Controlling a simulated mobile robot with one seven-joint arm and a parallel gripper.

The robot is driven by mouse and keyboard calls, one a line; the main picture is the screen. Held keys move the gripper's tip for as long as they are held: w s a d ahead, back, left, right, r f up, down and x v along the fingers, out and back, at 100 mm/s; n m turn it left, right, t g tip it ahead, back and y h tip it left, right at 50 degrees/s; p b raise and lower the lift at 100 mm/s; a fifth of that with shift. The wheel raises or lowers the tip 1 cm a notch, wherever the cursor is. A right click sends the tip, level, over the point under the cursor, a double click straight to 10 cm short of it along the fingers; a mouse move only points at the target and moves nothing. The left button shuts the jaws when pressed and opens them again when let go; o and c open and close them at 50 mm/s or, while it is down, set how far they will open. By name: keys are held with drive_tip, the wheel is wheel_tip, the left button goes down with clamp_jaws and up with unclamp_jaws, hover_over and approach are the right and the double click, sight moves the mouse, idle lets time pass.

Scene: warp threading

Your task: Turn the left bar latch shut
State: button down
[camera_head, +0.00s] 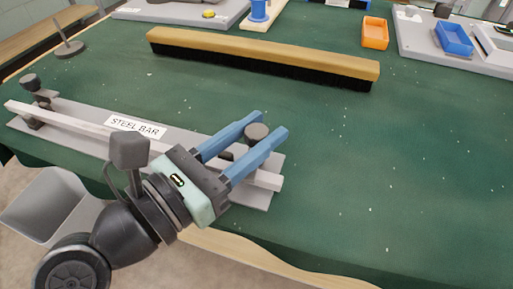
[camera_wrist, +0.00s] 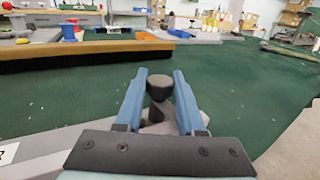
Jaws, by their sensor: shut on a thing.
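A pale steel bar (camera_head: 85,126) lies along a grey base plate labelled STEEL BAR (camera_head: 172,132). A dark latch (camera_head: 31,82) stands at the bar's left end in the head view. A second dark round latch knob (camera_head: 256,132) stands near the bar's right end; it also shows in the wrist view (camera_wrist: 159,87). My gripper (camera_head: 264,125) reaches over the right part of the plate with its blue fingers on either side of this knob, shut on it. The wrist view shows the gripper (camera_wrist: 159,82) with the knob between the fingertips. The latch's lower part is partly hidden.
A long wooden brush (camera_head: 260,56) with dark bristles lies behind the bar on the green tabletop (camera_head: 400,160). An orange bin (camera_head: 375,33) and a blue bin (camera_head: 454,40) stand at the back right. The green top right of my gripper is clear.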

drive_tip(key=shift+d+m+g+h+b, duration=0.1)
drive_tip(key=shift+m+g+h+b, duration=0.8)
drive_tip(key=shift+g, duration=0.2)
drive_tip(key=c, duration=0.5)
unclamp_jaws()
drive_tip(key=shift+s+a, duration=0.2)
drive_tip(key=shift+a, duration=0.15)
drive_tip(key=p+v, duration=0.2)
drive_tip(key=v, duration=1)
drive_tip(key=shift+s+p, duration=0.15)
drive_tip(key=shift+p, duration=0.25)
